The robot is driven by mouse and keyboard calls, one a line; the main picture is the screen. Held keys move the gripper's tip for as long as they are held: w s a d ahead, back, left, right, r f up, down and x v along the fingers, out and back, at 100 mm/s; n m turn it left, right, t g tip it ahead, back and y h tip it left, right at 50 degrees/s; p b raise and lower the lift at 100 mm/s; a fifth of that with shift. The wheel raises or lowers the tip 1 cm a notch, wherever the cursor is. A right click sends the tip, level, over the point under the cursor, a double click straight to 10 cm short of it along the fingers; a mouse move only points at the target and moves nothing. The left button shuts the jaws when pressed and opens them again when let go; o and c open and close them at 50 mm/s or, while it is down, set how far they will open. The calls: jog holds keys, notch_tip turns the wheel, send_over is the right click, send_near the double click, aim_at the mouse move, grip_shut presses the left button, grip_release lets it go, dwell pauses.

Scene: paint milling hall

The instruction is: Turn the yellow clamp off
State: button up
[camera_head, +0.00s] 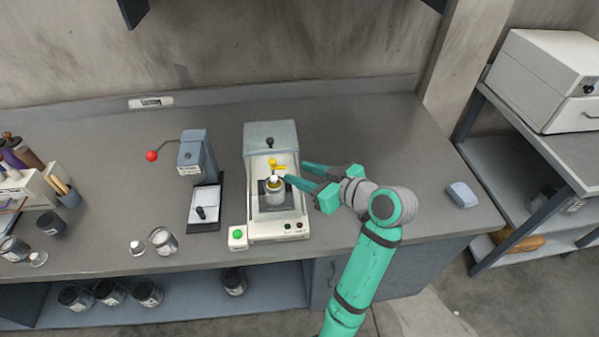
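The yellow clamp (277,166) is a small yellow handle on the white and grey bench machine (270,138). It sits just above a small metal can with a white and yellow top (274,190). My gripper (294,172) reaches in from the right. Its two teal fingers are spread apart with nothing seen between them. The fingertips are close to the right of the clamp and can; I cannot tell whether either touches.
A green button box (238,237) stands at the machine's front left. A grey press with a red-knobbed lever (152,156) stands further left. Jars and a tool rack line the left side. A grey block (462,194) lies at right; the bench behind my gripper is clear.

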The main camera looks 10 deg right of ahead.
jog(key=m+t+h, duration=0.3)
jog(key=m+h, duration=0.3)
jog(key=h, duration=0.1)
send_near(273, 163)
jog(key=x, duration=0.9)
jog(key=shift+w+f, duration=0.15)
